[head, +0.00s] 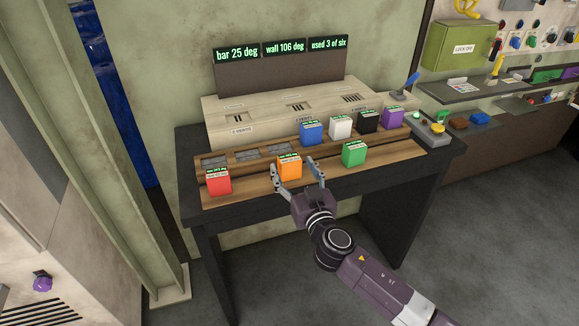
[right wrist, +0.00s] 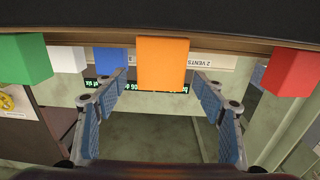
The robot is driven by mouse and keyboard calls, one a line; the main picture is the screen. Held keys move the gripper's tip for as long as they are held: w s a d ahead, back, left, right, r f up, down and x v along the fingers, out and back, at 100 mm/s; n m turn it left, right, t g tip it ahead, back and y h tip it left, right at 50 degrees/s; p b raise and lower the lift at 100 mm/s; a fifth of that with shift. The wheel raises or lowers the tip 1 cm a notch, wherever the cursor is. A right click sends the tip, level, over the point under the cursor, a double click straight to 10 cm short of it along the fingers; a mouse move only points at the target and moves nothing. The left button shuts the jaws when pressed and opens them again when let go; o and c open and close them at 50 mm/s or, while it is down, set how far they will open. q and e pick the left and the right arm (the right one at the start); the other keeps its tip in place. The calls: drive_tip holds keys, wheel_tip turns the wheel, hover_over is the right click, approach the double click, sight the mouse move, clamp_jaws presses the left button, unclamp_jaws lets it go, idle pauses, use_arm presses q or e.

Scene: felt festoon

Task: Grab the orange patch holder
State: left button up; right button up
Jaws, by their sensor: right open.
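The orange patch holder (head: 289,167) is a small block with a green-lettered label on top, standing on the front wooden strip of the bench. In the right wrist view the orange holder (right wrist: 163,62) lies between the two finger lines, near the far ends of the fingers. My right gripper (head: 299,171) is open, with one finger to either side of the orange holder. Its blue-padded fingers also show in the right wrist view (right wrist: 160,90), with a gap on both sides of the holder. My left gripper is not in view.
A red holder (head: 218,180) stands to the left and a green holder (head: 354,154) to the right on the front strip. Blue (head: 311,133), white (head: 341,127), black (head: 368,121) and purple (head: 392,117) holders stand behind. A beige vented box (head: 235,115) is at the back.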

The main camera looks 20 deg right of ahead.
sight(292, 167)
drive_tip(key=w, duration=0.3)
drive_tip(key=shift+w+f, duration=0.15)
drive_tip(key=shift+f, duration=0.05)
drive_tip(key=c, duration=1.4)
